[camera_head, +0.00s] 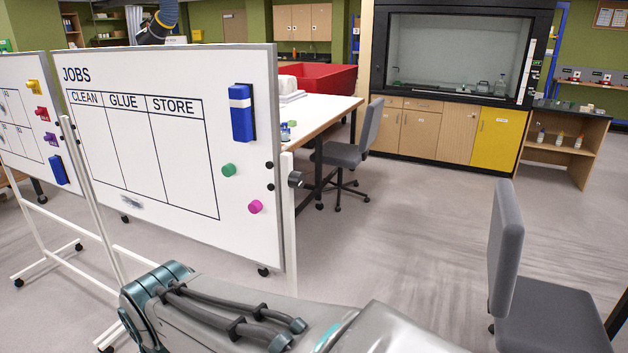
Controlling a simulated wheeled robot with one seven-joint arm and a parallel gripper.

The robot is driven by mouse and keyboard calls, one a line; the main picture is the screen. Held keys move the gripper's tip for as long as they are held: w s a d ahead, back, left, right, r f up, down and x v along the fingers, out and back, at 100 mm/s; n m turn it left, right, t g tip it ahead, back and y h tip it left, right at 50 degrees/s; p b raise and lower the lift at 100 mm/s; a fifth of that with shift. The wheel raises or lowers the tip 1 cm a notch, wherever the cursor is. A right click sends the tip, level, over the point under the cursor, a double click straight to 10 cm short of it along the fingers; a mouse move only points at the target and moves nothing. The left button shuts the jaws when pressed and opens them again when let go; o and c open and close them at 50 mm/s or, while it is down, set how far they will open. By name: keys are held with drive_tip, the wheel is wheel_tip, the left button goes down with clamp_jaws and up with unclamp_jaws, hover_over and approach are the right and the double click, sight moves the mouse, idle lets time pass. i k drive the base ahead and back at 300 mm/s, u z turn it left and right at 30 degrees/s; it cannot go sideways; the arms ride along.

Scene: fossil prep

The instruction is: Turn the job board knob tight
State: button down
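The job board (150,222) is a white whiteboard headed JOBS, with columns CLEAN, GLUE and STORE, on a white wheeled stand at the left. Its knob (296,179) is a dark round piece on the white upright (288,215) just past the board's right edge. Whether the knob is tight or loose cannot be told. My arm crosses the bottom of the view in front of and below the board. My gripper is not in view.
A second board (22,178) stands behind at the far left. A white table (335,112) with a red bin (318,77) and a grey chair (345,154) are behind the knob. Another chair (552,312) stands at the lower right. The floor (420,240) between is clear.

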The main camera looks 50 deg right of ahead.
sight(296, 179)
drive_tip(key=z, duration=1.55)
drive_tip(key=i, duration=0.5)
drive_tip(key=u, duration=0.6)
drive_tip(key=k, duration=0.45)
drive_tip(key=z, duration=0.45)
drive_tip(key=i, duration=0.5)
drive_tip(key=u, duration=0.05)
